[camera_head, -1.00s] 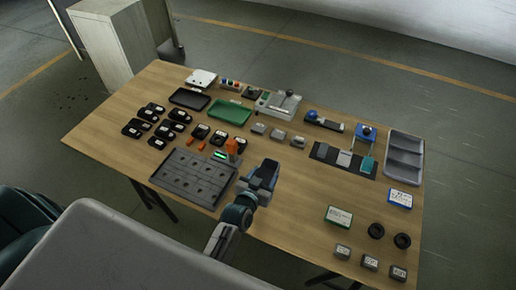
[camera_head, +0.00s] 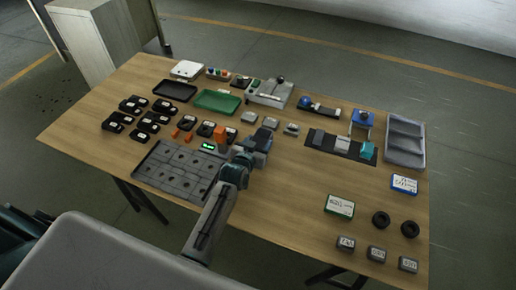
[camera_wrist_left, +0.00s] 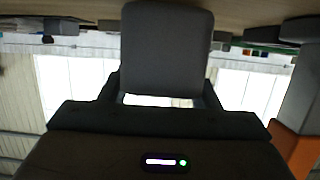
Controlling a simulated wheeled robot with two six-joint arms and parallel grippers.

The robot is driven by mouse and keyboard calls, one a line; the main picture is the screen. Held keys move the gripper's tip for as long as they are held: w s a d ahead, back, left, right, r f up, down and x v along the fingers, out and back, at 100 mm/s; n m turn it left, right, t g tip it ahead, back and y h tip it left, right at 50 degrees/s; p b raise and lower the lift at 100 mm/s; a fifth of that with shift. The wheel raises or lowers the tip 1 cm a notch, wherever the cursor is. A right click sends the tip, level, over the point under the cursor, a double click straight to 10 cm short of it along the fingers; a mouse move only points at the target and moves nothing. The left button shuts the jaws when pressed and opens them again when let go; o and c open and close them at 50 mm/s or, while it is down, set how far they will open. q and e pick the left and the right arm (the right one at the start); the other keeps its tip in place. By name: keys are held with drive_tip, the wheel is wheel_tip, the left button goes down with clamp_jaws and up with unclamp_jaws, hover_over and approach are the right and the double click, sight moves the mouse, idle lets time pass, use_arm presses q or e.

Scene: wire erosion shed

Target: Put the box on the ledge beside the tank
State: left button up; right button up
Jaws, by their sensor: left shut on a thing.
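My left gripper (camera_head: 262,138) is over the middle of the wooden table, just right of the grey slotted plate and close to small grey blocks. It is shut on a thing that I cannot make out. In the left wrist view a dark grey rounded piece (camera_wrist_left: 167,47) fills the upper middle. A white box with a green edge (camera_head: 340,206) lies at the table's front right. A white box with a blue edge (camera_head: 404,184) lies near the right edge. I cannot tell which box the task means. I see no clear tank or ledge. My right gripper is not in view.
The grey slotted plate (camera_head: 180,168) lies left of the gripper. A green tray (camera_head: 217,101), a black tray (camera_head: 174,91) and several black parts stand beyond it. A grey bin (camera_head: 405,142) is at the right. Bare table lies front centre.

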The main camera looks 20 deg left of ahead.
use_arm(q)
drive_tip(key=shift+f, duration=0.3)
drive_tip(key=o, duration=1.1)
drive_tip(key=shift+c, duration=0.2)
drive_tip(key=shift+r, duration=0.1)
